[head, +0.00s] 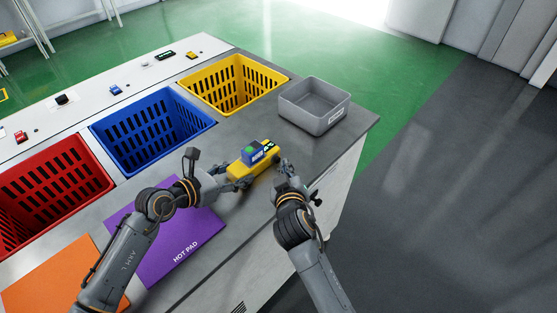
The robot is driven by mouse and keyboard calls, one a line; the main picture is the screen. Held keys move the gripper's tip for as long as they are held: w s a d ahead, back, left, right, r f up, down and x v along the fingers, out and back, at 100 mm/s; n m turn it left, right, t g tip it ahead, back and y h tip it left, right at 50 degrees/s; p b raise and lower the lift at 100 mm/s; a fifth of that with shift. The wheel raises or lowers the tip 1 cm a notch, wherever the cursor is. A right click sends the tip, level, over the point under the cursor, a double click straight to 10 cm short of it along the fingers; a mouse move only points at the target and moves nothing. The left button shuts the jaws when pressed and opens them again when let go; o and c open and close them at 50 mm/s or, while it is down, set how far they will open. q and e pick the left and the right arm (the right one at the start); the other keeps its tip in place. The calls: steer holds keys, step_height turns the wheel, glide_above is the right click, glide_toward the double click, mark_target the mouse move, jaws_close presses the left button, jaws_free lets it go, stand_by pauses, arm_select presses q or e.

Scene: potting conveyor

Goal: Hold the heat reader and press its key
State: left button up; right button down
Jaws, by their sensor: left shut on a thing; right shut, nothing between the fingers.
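The heat reader (238,171) is a yellow block with a blue upper part and a small green patch on top. It is above the grey counter, right of the purple hot pad. My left gripper (222,178) is shut on its left end. My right gripper (281,165) is shut and empty, close to the right end of the reader. I cannot tell whether it touches it. The key is not clear at this size.
Red (40,165), blue (118,127) and yellow (207,96) slotted baskets line the back of the counter. A grey bin (300,121) stands at the right corner. The purple hot pad (165,264) and an orange pad (50,278) lie in front.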

steer(key=shift+s+d, duration=0.3)
steer(key=shift+s+d, duration=1.7)
steer(key=shift+s, duration=0.15)
arm_select(q)
steer(key=o, duration=1.3)
steer(key=shift+o, duration=0.2)
